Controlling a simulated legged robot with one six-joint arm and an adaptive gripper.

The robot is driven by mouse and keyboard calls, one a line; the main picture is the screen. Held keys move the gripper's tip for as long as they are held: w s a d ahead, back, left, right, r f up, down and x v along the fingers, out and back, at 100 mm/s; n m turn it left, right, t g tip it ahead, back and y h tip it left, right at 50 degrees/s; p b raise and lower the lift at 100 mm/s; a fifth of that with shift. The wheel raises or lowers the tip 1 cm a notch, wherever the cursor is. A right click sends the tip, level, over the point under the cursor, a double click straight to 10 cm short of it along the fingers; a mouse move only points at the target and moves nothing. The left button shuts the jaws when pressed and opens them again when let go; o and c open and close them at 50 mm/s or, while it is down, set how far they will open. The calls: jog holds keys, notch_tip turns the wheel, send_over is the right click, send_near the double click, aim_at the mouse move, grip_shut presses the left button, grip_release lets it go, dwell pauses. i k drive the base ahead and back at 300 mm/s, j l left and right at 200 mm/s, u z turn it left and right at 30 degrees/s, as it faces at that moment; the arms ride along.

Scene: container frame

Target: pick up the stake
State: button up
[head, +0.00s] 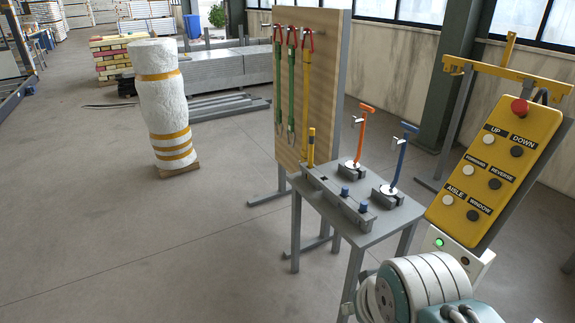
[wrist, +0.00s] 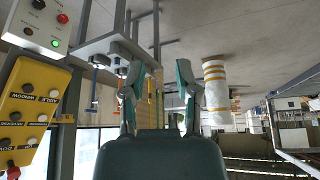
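A yellow upright bar, which looks like the stake (head: 311,147), stands in a grey slotted holder (head: 335,196) on a small grey table (head: 373,234). In the wrist view, which is upside down, my gripper (wrist: 160,88) shows two teal-and-grey fingers spread wide apart. I see nothing held between them. The tan board and table parts show behind the fingers, and I cannot make out the stake clearly there. The head view shows part of my arm at the lower right, but not my fingertips.
An orange-handled lever (head: 361,138) and a blue-handled lever (head: 402,157) stand on the table. A wooden board (head: 330,60) with hanging straps rises behind it. A yellow button panel (head: 497,170) stands at the right. A white wrapped roll (head: 160,105) stands left; open floor lies between.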

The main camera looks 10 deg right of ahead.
aim_at(311, 131)
jog(key=i+j+z, duration=0.3)
jog(key=i, duration=0.25)
jog(key=i+j+z, duration=0.15)
jog(key=i+j, duration=0.95)
jog(key=i+z, duration=0.1)
jog(key=i, duration=0.8)
